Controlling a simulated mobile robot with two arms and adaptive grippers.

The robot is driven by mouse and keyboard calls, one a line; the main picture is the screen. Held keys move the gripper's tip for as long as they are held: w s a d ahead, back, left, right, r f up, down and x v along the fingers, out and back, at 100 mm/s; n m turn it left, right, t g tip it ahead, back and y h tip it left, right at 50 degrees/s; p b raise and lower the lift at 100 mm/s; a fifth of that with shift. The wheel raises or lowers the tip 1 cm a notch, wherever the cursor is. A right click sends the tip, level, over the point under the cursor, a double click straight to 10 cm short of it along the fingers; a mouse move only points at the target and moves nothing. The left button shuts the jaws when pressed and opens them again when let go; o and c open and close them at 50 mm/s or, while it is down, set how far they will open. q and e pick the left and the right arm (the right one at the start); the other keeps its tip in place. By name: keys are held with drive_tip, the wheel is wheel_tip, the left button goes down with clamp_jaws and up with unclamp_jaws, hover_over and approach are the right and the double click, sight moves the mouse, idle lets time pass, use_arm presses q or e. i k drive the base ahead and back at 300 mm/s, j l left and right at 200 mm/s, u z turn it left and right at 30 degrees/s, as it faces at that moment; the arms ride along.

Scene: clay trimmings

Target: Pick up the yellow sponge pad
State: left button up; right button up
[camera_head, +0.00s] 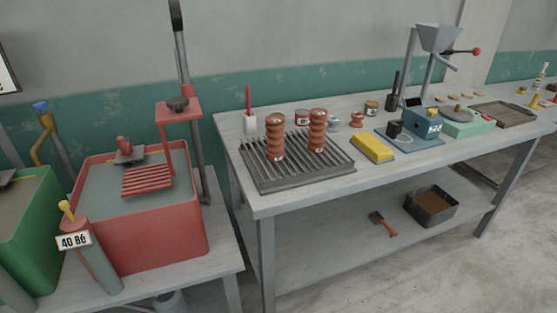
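Neither of my grippers is in the head view.
The ribbed rack (297,164) holds two brown ridged pieces (275,138). Behind the pad stand small jars and a brown spool (357,119). The blue device (423,123) is close on the right. The table (425,164) is bare in front of the pad. A red tank (150,240) stands left.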

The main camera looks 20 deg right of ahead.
sight(378, 151)
drive_tip(key=z, duration=1.3)
drive_tip(key=i+l+u, duration=0.2)
drive_tip(key=u, duration=0.25)
drive_tip(key=i+l+u, duration=0.1)
drive_tip(key=u, duration=0.35)
drive_tip(key=l, duration=0.1)
